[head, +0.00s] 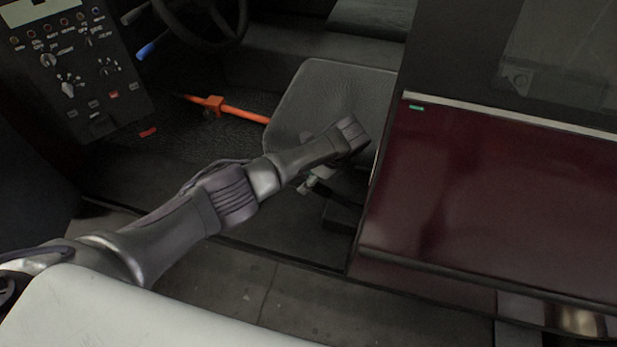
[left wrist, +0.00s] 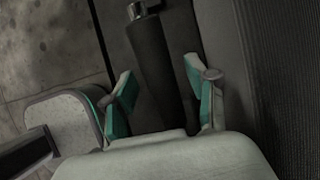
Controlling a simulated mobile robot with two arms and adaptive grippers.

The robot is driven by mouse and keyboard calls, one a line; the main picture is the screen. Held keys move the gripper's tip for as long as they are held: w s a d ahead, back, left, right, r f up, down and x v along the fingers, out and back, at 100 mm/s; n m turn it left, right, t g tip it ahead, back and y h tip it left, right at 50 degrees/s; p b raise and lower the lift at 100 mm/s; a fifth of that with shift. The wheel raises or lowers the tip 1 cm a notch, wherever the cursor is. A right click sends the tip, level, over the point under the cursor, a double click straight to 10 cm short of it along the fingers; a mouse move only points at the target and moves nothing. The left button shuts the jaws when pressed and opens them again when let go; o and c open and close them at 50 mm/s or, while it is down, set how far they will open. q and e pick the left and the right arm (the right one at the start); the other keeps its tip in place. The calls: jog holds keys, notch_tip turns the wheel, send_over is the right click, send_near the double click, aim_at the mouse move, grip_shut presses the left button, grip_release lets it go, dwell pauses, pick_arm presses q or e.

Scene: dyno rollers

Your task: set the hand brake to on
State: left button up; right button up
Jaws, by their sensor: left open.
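The hand brake (left wrist: 150,48) shows in the left wrist view as a dark lever with a metallic end at the top of the picture. My left gripper (left wrist: 160,72) is open, with one green-and-grey finger on each side of the lever. The lever lies in line between the fingers, with gaps on both sides; I cannot tell whether either finger touches it. In the head view my left gripper (head: 318,180) is low beside the seat, partly covered by my arm. The hand brake is hard to make out there. My right gripper is not in view.
A dark grey seat (head: 315,97) is just beyond my arm. A dark red panel (head: 490,190) stands close on the right. A control panel (head: 72,68), a steering wheel (head: 205,20) and an orange bar (head: 240,113) are farther left. The floor (head: 255,280) in front is clear.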

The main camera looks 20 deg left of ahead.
aim_at(321, 186)
pick_arm(q)
jog(key=v, duration=0.7)
jog(key=shift+d+r, duration=0.15)
jog(key=shift+r, duration=0.15)
